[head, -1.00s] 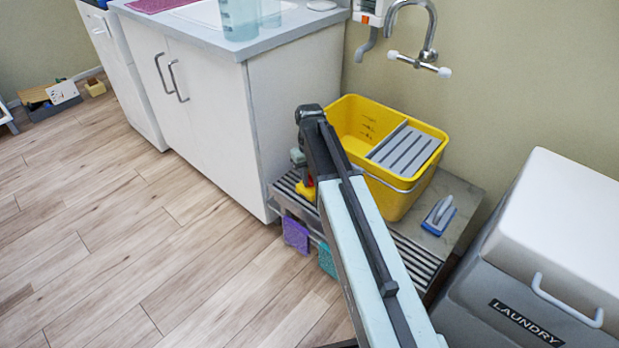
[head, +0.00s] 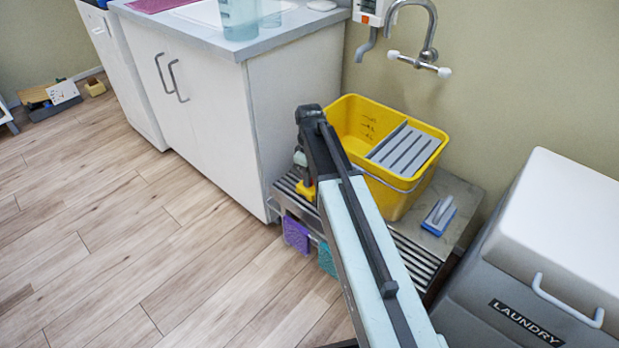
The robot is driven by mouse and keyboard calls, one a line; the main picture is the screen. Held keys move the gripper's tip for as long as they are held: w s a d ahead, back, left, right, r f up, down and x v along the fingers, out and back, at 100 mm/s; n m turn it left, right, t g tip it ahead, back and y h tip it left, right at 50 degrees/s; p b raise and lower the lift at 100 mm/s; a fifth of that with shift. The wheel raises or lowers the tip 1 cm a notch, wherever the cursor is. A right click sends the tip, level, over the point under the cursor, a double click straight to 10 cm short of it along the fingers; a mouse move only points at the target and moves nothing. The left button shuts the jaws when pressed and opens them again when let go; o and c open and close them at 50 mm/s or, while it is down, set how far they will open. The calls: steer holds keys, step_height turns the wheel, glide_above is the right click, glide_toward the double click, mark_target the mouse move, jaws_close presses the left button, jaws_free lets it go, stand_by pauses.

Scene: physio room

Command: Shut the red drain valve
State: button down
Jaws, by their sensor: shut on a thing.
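The yellow bucket (head: 398,202) stands upright on a slatted metal shelf beside the white cabinet. A yellow spout (head: 306,191) sticks out low at its left side, partly behind my arm. My gripper (head: 301,168) points down at this spout and is mostly hidden by my own arm. It is shut on the red drain valve there. Hardly any of the valve's red shows, and its exact handle angle cannot be made out.
A grey wringer (head: 404,149) sits in the bucket. A blue-and-white brush (head: 438,215) lies on the shelf (head: 459,196). Purple (head: 296,234) and teal (head: 327,259) cloths hang at its front. A laundry bin (head: 545,262) stands right, a cabinet (head: 205,115) left. The wooden floor is open.

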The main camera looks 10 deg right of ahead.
stand_by(0.3)
steer(key=c, duration=1.3)
jaws_free()
step_height(320, 180, up, 8)
steer(key=p, duration=0.8)
steer(key=shift+f, duration=0.1)
